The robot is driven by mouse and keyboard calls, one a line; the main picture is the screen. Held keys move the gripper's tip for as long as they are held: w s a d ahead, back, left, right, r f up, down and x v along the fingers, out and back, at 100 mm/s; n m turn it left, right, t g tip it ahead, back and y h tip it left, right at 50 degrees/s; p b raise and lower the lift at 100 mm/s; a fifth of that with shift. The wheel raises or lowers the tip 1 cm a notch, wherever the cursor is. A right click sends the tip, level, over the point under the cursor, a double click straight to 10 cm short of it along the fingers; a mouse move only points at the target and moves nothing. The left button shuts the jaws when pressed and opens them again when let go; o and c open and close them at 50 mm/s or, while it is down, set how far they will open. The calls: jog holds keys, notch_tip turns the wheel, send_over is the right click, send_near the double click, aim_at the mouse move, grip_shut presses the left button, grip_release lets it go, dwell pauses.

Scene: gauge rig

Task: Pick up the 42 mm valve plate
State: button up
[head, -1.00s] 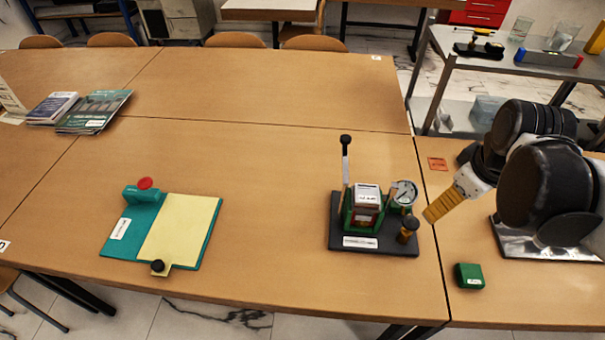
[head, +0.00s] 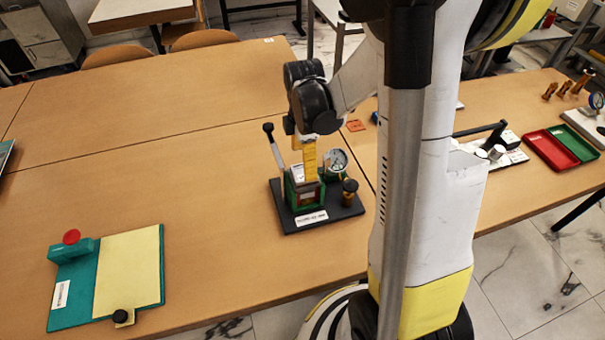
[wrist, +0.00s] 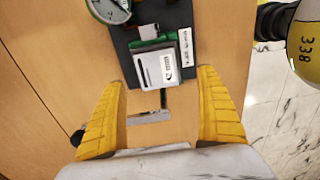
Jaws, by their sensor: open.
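The pale plate-like block with a small label, likely the valve plate (wrist: 158,68), sits in a green holder (head: 291,197) on the black base (head: 334,213) of the gauge rig. I cannot read its size for certain. My gripper (head: 308,150) is above the rig, its yellow fingers pointing down. In the wrist view my gripper (wrist: 161,78) is open, with one finger on each side of the labelled block and nothing held. In the head view the fingers partly cover the block, and I cannot tell the exact height gap.
A dial gauge (head: 338,160) and a brown-topped knob (head: 349,190) stand right of the holder, a black-knobbed lever (head: 274,145) left. A teal board (head: 75,295) lies left. Red (head: 549,149) and green (head: 580,140) trays lie right. Table between board and rig is clear.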

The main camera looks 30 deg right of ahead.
aim_at(297, 171)
jog(key=f, duration=0.1)
jog(key=f+b, duration=0.1)
jog(key=f, duration=0.1)
jog(key=f+b, duration=0.1)
jog(key=f, duration=0.1)
jog(key=shift+w+d, duration=0.15)
jog(key=shift+d, duration=0.1)
jog(key=shift+r, duration=0.1)
jog(key=c, duration=1.4)
